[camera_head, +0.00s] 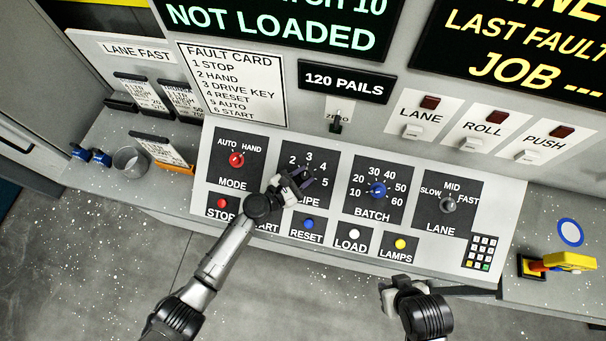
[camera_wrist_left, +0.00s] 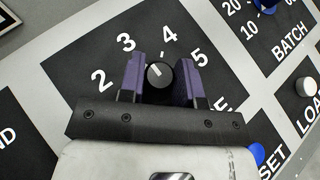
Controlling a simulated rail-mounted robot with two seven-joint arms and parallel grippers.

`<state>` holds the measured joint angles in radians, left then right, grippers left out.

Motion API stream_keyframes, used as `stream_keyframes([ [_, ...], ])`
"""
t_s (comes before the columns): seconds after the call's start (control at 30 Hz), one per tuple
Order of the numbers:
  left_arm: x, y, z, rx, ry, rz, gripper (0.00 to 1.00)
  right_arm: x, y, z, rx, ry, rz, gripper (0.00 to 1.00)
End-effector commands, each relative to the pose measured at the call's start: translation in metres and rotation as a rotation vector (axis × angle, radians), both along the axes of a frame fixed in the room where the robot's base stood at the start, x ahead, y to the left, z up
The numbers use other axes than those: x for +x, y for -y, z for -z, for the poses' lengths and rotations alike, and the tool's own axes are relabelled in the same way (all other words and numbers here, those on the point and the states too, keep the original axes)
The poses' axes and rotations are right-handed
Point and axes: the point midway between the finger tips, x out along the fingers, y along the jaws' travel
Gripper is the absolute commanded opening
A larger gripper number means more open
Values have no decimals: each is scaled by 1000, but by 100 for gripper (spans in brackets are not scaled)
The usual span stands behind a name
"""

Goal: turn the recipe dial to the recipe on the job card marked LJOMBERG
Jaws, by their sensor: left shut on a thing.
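The recipe dial (camera_wrist_left: 158,74) is a round black knob with a white mark, on a dark plate numbered 2 to 5 in the left wrist view. The mark points up and left, roughly toward the 3; its exact setting is hard to tell. My left gripper (camera_head: 303,178) has its purple fingers on either side of the dial, shut on it, and covers it in the head view. The fingers also show in the left wrist view (camera_wrist_left: 160,82). Job cards stand at the left, one in an orange holder (camera_head: 178,168); I cannot read LJOMBERG on any. My right gripper (camera_head: 396,287) is by the console's front edge.
The mode knob (camera_head: 237,160) is red, the batch knob (camera_head: 377,190) blue and the lane knob (camera_head: 448,205) grey. Push buttons, including the blue reset button (camera_head: 308,224), line the front. A keypad (camera_head: 481,252) and a yellow-handled device (camera_head: 568,261) are at the right.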

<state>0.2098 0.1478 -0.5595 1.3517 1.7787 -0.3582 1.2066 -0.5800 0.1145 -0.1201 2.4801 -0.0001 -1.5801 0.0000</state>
Motion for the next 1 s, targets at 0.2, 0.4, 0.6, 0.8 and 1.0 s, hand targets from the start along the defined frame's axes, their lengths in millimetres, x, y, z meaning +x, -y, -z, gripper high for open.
stream_keyframes([
  [0.2,0,0,0,5,1,9,8,0,1,0,-4,0,-3,43],
  [0.4,0,0,0,5,1,9,8,0,3,0,-10,-1,-6,43],
  [0.6,0,0,0,5,1,8,46,0,3,0,-10,-1,-6,43],
  [0.8,0,0,0,5,1,8,57,0,2,0,-8,-1,-6,43],
  [1.0,0,0,0,5,1,8,57,0,1,0,-4,0,-3,43],
])
